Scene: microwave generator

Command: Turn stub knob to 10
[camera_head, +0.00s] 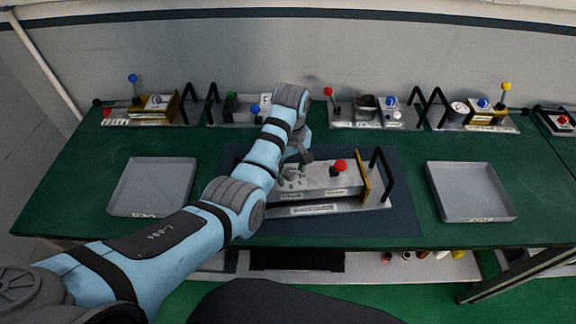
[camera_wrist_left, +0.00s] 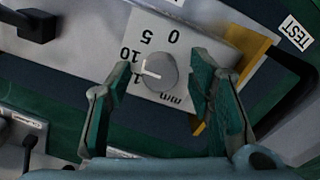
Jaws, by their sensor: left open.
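The stub knob (camera_wrist_left: 161,71) is a short grey round knob on a pale dial plate (camera_wrist_left: 160,27) in the left wrist view. The dial shows upside-down 0, 5, 10, a partly hidden mark and "mm". A white mark on the knob's left side faces near the 10 and the partly hidden mark; I cannot tell exactly which value. My left gripper (camera_wrist_left: 162,68) is open, with one finger on each side of the knob and visible gaps. In the head view my left gripper (camera_head: 297,157) is over the left part of the grey device (camera_head: 325,190). My right gripper is not in view.
A red ball lever (camera_head: 340,167) and black handle (camera_head: 381,172) stand right of the gripper on the device. Grey trays lie at left (camera_head: 122,190) and right (camera_head: 438,192). Several other devices line the back of the green table (camera_head: 90,200).

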